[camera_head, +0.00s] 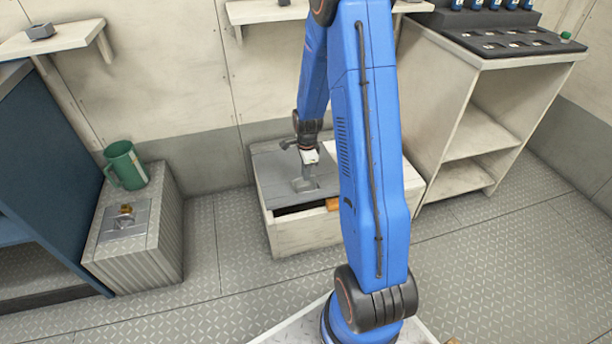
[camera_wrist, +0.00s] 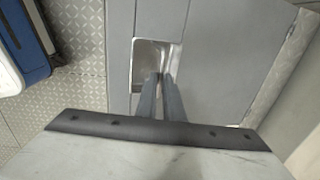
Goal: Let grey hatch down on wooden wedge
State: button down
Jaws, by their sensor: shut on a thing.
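The grey hatch (camera_head: 275,172) lies over a pale box (camera_head: 305,235) in the middle of the head view. A dark gap shows under its front edge, so it stands slightly raised there. The wooden wedge (camera_head: 332,204) is at the front rim, right of the gap, partly hidden by my arm. I cannot tell whether the hatch touches it. My gripper (camera_head: 306,182) points down, shut on the hatch's recessed handle (camera_head: 303,186). In the wrist view, the fingers (camera_wrist: 160,85) reach into the metal recess (camera_wrist: 148,62) of the hatch (camera_wrist: 225,55). The wedge does not show there.
A ribbed block (camera_head: 140,250) with a green mug (camera_head: 124,165) and a metal plate stands left. A blue cabinet (camera_head: 45,190) is beyond it. A white shelf unit (camera_head: 455,120) stands right. Wall shelves are above the box. Patterned floor (camera_head: 225,270) in front is clear.

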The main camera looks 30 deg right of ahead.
jog(key=c, duration=1.9)
grip_release()
jog(key=shift+w, duration=0.15)
jog(key=shift+r, duration=0.1)
notch_tip(320, 180, up, 17)
jog(key=s, duration=0.1)
jog(key=shift+s+a, duration=0.15)
jog(key=shift+s, duration=0.05)
jog(key=shift+r, duration=0.15)
